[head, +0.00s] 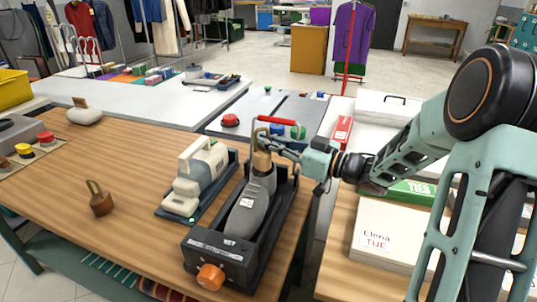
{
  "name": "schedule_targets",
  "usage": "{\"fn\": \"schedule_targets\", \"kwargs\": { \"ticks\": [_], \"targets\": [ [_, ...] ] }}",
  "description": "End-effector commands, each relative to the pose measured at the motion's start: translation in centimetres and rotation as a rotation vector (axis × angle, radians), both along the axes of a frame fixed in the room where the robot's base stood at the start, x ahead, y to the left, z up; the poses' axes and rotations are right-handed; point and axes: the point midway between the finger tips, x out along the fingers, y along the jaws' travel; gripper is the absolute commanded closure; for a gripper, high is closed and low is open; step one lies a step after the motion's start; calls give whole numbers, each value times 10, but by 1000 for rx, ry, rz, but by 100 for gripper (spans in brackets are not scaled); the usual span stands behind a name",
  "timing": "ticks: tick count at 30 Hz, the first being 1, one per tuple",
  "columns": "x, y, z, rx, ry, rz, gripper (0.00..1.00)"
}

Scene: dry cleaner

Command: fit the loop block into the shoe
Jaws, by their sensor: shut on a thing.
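A grey shoe (249,211) with a small white tag lies lengthwise in a dark cradle (224,254) with an orange knob. A tan wooden block (262,163) with a loop on top stands upright at the shoe's far end, over its opening. Its lower end meets the shoe's collar in the picture; I cannot tell how deep it sits. My gripper (272,143) reaches in from the right and is shut on the upper part of this loop block. The fingers partly hide the grip. A smaller brown block with a loop (101,201) stands on the wooden table at left.
A cream and grey iron-like device (200,178) stands on a dark base close left of the cradle. A grey panel (285,108) with red and green knobs lies behind. White boxes (392,232) stand at right. The table's left middle is mostly free.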

Motion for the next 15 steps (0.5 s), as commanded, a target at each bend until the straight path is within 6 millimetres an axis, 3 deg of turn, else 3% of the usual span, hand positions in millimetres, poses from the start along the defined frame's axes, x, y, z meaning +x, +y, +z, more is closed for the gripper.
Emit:
{"fn": "schedule_targets", "kwargs": {
  "ticks": [6, 15],
  "targets": [
    [1, -2, -33, 2, 2, -1, 100],
    [1, -2, -34, 0, 0, -1, 100]
  ]
}}
